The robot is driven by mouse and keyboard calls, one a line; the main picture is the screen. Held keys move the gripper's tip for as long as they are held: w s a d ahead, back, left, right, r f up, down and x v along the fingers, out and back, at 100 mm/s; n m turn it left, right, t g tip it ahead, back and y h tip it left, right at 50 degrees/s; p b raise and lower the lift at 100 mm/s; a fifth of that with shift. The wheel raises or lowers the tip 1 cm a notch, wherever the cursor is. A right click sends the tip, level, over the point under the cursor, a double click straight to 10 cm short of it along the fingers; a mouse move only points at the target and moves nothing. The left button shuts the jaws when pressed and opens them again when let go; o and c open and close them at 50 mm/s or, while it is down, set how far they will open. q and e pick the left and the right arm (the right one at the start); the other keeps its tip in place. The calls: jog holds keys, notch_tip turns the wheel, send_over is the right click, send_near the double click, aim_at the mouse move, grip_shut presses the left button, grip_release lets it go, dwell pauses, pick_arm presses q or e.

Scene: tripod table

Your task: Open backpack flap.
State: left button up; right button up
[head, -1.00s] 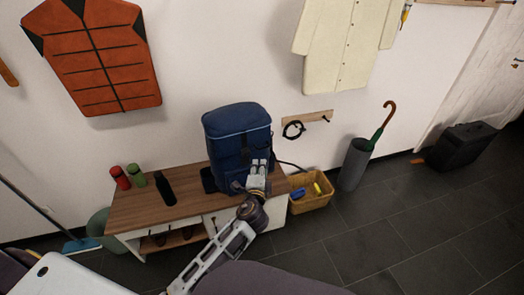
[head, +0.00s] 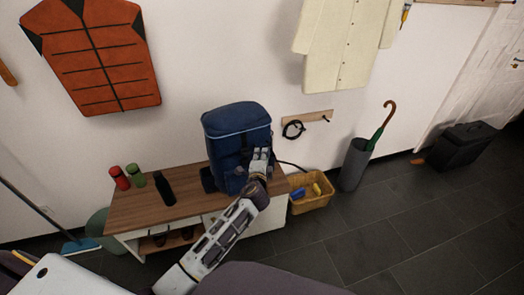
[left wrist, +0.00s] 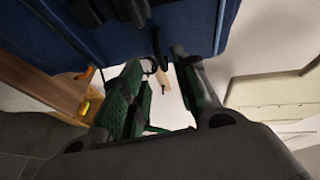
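The blue backpack (head: 230,150) stands upright on the wooden bench. Its top flap (head: 235,117) looks closed, with a light edge line along its front. My left gripper (head: 261,151) is at the right part of the backpack's front, below the flap's edge. In the left wrist view the backpack (left wrist: 110,30) fills the top, and my left gripper (left wrist: 160,62) shows its two dark green-padded fingers apart. A short dark strap or tab (left wrist: 157,45) hangs near the gap between the fingertips; I cannot tell if they touch it. My right gripper is not in view.
The bench top (head: 140,205) carries a red bottle (head: 119,178), a green bottle (head: 135,175) and a black bottle (head: 164,188) left of the backpack. A yellow basket (head: 312,203) and a grey umbrella stand (head: 354,165) are on the right. Wall hooks (head: 310,119) are close by.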

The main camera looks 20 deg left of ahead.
pick_arm(q)
jog(key=x, duration=0.6)
jog(key=shift+b, duration=0.35)
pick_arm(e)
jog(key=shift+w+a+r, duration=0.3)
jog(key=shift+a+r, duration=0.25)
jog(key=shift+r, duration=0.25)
pick_arm(q)
jog(key=c, duration=0.6)
grip_shut()
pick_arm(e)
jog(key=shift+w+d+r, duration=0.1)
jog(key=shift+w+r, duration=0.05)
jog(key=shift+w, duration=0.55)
